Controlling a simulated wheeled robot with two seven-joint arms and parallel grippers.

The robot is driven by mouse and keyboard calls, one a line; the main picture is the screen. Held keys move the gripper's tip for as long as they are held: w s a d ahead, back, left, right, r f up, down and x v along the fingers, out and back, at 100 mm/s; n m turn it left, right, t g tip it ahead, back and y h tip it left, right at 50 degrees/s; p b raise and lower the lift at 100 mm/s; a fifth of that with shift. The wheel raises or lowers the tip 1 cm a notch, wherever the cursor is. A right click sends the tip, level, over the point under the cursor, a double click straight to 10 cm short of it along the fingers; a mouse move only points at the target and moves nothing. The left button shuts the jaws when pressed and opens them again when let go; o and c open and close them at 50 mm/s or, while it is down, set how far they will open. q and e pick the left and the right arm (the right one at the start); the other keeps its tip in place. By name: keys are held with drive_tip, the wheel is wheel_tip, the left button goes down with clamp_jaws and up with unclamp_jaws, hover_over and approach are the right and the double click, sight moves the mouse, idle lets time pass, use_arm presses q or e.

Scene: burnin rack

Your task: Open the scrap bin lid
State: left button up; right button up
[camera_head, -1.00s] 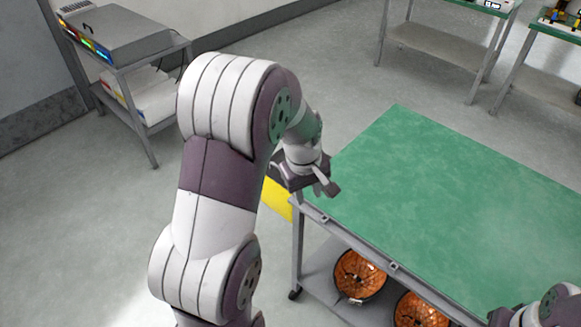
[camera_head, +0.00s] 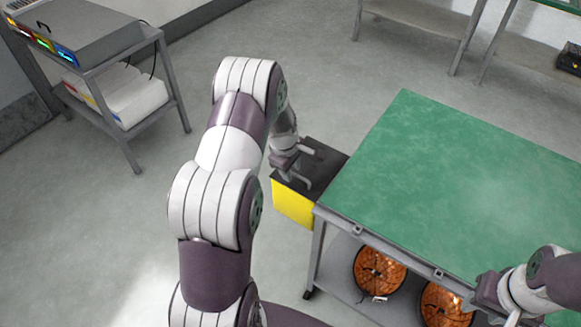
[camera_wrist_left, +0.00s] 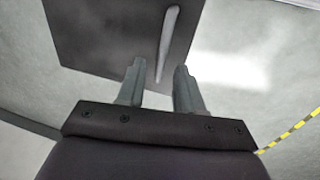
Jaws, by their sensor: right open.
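The scrap bin (camera_head: 293,205) is a yellow box beside the left end of the green-topped table. Its dark lid (camera_head: 328,158) lies flat across the top, looking closed. My left gripper (camera_head: 306,168) is over the lid and hides part of it. In the left wrist view, the fingers of my left gripper (camera_wrist_left: 159,88) are apart and empty. The lid (camera_wrist_left: 95,35) is ahead of them, with a pale bar-like handle (camera_wrist_left: 168,42) running away from between the fingertips. I cannot tell whether they touch it. My right gripper (camera_head: 482,298) is open at the table's front edge.
The green tabletop (camera_head: 450,170) is bare. Two round copper-coloured baskets (camera_head: 379,272) sit on the shelf below. A grey cart (camera_head: 95,75) with a device and white stacks stands at the back left. Open floor lies between the cart and the bin.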

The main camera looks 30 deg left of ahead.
use_arm(q)
drive_tip(key=shift+d, duration=0.1)
clamp_jaws()
drive_tip(key=shift+r, duration=0.1)
idle(1.1)
